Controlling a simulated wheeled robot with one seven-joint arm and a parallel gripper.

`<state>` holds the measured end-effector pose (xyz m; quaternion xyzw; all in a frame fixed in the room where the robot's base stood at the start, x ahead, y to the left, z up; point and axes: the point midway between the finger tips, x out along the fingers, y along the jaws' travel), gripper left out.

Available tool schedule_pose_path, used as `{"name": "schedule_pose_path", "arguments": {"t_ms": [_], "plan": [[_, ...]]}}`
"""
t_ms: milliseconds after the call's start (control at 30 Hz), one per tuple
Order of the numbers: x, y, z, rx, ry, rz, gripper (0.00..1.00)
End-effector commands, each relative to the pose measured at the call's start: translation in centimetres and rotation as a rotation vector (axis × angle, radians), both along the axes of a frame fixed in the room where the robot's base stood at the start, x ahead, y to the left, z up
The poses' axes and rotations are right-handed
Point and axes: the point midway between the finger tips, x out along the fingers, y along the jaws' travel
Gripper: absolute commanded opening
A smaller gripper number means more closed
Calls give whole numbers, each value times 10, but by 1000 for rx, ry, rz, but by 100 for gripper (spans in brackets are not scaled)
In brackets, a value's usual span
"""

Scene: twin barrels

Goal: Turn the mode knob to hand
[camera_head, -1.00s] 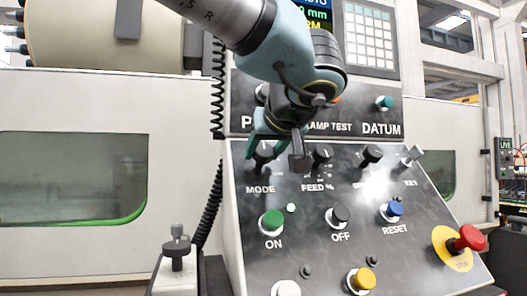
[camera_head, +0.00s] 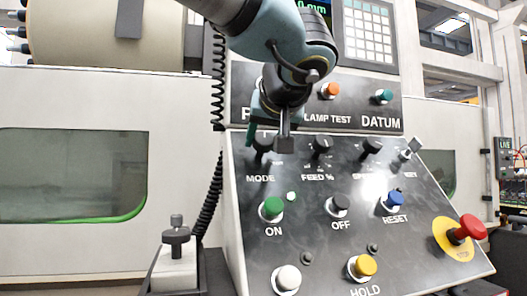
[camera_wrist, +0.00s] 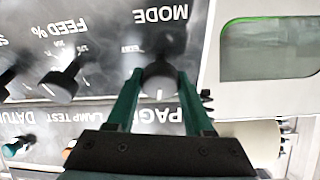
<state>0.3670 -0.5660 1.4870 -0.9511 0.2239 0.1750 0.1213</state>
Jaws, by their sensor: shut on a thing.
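The black mode knob (camera_head: 262,146) is at the upper left of the sloped control panel, above the MODE label (camera_head: 260,179). The knob also shows in the wrist view (camera_wrist: 159,75), where the panel lettering is upside down. My gripper (camera_wrist: 160,73) has its two teal fingers on either side of the knob and is shut on it. In the head view the fingers are partly hidden behind the dark wrist parts. A pale line shows by the knob on the side toward my gripper in the wrist view. The small position words around it are too blurred to read.
The feed knob (camera_head: 321,146) is just right of the mode knob, with another black knob (camera_head: 371,147) and a key switch (camera_head: 410,149) beyond. Below are the green ON button (camera_head: 271,208) and red stop button (camera_head: 469,229). A coiled cable (camera_head: 211,195) hangs at the left.

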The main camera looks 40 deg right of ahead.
Motion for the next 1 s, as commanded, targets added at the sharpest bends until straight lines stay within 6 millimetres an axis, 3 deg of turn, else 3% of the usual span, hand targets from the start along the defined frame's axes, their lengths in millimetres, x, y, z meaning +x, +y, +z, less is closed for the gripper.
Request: {"name": "schedule_pose_path", "arguments": {"t_ms": [600, 1000], "plan": [[-1, -1, 1, 409, -161, -345, 0], [-1, -2, 1, 581, -230, -489, 0]]}}
